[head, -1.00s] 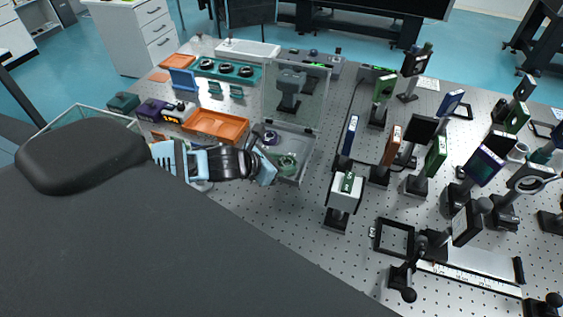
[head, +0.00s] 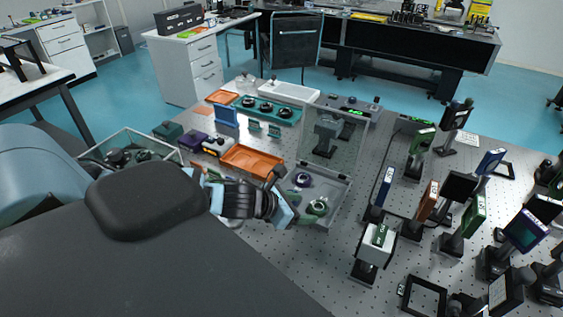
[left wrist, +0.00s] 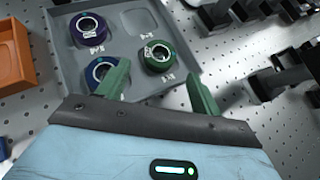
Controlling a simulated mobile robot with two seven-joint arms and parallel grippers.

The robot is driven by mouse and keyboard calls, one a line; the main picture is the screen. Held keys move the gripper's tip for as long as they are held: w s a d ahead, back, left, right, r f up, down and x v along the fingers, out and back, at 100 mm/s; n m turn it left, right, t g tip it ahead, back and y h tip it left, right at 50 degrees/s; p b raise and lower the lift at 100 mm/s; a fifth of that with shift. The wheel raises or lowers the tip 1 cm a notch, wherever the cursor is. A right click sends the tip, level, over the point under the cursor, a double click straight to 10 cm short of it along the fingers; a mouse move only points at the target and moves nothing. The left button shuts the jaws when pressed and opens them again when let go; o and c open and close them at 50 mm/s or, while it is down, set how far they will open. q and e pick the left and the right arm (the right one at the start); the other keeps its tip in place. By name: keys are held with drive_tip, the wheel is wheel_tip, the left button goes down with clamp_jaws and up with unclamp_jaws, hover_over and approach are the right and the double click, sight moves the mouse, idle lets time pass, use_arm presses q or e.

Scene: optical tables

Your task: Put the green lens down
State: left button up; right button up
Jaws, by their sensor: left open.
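The green lens (head: 319,207) lies flat in a grey tray (head: 340,190), near the tray's front; it also shows in the left wrist view (left wrist: 158,57). A purple lens (head: 303,180) lies behind it in the same tray. The left wrist view also shows a blue lens (left wrist: 99,71) in the tray, partly behind a fingertip. My left gripper (head: 288,202) is at the tray's front left edge. Its green fingertips (left wrist: 158,88) are apart and empty, on the near side of the green lens and not around it. My right gripper is not in view.
An orange tray (head: 252,160) lies just left of the grey tray. A clear upright panel (head: 335,135) stands at the grey tray's back. A post-mounted grey box (head: 375,245) and several mounted optics stand to the right. Perforated tabletop is bare in front of the tray.

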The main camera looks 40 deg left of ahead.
use_arm(q)
drive_tip(key=v, duration=0.3)
drive_tip(key=p+v, duration=0.1)
drive_tip(key=v, duration=0.2)
drive_tip(key=shift+s+a+r, duration=0.1)
drive_tip(key=shift+r, duration=0.4)
drive_tip(key=shift+s+r, duration=0.2)
drive_tip(key=shift+s, duration=0.15)
